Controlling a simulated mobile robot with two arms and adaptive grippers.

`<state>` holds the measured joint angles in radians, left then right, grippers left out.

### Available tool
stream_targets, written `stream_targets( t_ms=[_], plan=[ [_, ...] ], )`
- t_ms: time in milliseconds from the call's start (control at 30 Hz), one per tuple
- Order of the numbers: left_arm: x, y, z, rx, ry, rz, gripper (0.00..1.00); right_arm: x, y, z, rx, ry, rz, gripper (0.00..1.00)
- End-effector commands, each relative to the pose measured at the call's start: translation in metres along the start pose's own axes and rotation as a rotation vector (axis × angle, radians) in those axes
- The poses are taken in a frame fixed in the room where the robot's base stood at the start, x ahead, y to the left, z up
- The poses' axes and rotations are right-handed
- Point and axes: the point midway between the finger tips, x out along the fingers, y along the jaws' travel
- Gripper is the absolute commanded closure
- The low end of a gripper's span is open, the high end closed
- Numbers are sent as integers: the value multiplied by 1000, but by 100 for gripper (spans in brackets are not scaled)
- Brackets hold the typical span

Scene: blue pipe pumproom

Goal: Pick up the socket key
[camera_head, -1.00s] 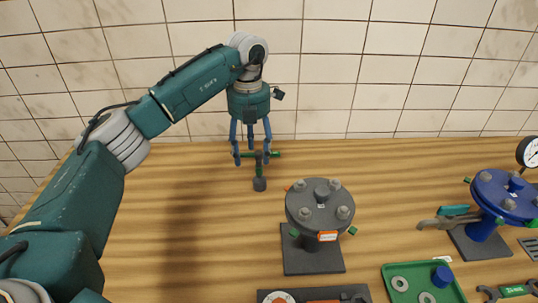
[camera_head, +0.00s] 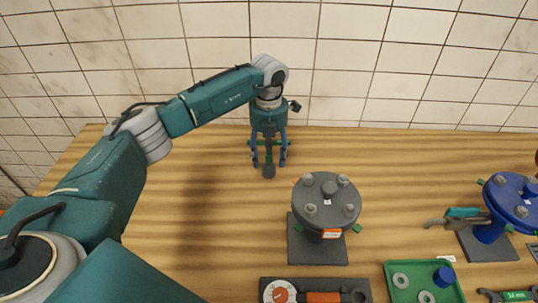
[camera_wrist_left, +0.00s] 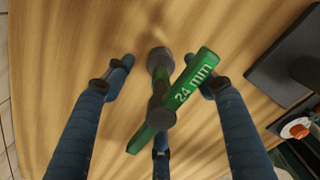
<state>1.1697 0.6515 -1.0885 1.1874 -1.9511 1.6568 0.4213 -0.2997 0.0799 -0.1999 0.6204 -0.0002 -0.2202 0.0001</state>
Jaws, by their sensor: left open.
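The socket key (camera_head: 268,171) has a green T-shaped bar marked "24 mm" and a dark socket end. It is at the back of the wooden bench, left of the grey flange. It also shows in the left wrist view (camera_wrist_left: 160,114), with the dark socket pointing to the top. My left gripper (camera_head: 269,162) is open and points down over the key. In the left wrist view its fingers (camera_wrist_left: 165,80) are spread on both sides of the key, and a third finger is partly hidden behind the bar. I see no clear grip on it. My right gripper is out of view.
A grey flanged pipe stub (camera_head: 326,200) stands right of the key. A green tray (camera_head: 398,265) with washers lies in front. The tiled wall is behind; the bench left of the key is bare.

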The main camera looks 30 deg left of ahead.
Motion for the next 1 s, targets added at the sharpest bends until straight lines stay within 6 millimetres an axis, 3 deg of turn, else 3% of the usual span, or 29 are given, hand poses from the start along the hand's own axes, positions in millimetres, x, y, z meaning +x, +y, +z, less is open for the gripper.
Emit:
stream_targets(
  t_ms=[33, 200, 467, 733, 1000],
  plan=[
    [5, -2, -1, 0, 6, -1, 45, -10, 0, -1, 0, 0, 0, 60],
    [26, -1, 0, 0, 2, 0, 45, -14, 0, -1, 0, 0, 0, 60],
    [29, -1, 1, 1, -1, -1, 45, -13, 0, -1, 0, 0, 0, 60],
    [29, -1, 1, 1, -1, -1, 97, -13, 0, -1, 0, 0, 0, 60],
    [28, -1, 1, 1, -2, -1, 100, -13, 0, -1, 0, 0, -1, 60]
  ],
)
